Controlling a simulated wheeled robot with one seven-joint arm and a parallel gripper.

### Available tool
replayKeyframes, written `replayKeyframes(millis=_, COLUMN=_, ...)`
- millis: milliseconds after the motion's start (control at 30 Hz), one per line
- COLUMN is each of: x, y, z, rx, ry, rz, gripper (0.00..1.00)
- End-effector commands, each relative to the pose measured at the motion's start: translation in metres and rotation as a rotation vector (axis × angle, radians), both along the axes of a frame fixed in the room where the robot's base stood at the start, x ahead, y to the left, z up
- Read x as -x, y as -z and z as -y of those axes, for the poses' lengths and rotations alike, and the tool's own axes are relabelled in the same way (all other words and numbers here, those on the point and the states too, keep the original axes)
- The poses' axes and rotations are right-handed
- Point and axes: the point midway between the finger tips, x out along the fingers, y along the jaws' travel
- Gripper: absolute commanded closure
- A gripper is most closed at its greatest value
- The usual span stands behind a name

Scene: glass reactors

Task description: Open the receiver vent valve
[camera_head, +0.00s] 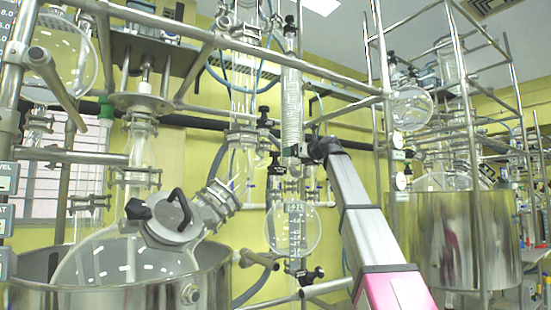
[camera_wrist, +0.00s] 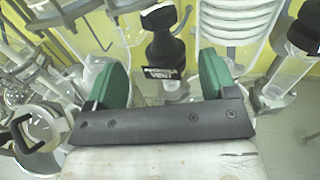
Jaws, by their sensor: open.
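My gripper (camera_wrist: 162,66) is open in the wrist view, its two green fingers apart. A black valve knob (camera_wrist: 160,22) with a black stem and a small white-marked label lies between and beyond the fingers in that picture. I cannot tell whether either finger touches it. In the head view my arm reaches up to the glassware, and my gripper (camera_head: 314,151) is small and dark there, its fingers hard to make out. The round graduated glass receiver (camera_head: 292,229) hangs below it. Black valve parts (camera_head: 275,163) show just left of my gripper, but which one is the vent valve is unclear.
A coiled glass condenser (camera_head: 292,110) stands close above my gripper. Metal frame rails (camera_head: 330,78) cross nearby. A large reactor vessel in a steel bath (camera_head: 120,298) is at left, another steel bath (camera_head: 455,240) at right. In the wrist view, a black-capped glass part (camera_wrist: 308,28) is at right.

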Motion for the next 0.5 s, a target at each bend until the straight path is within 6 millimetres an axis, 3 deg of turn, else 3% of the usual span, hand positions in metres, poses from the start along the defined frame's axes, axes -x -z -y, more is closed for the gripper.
replayKeyframes(millis=500, x=-0.058, y=-0.001, z=-0.062, rx=0.0, ry=-0.002, rz=0.0, gripper=0.22)
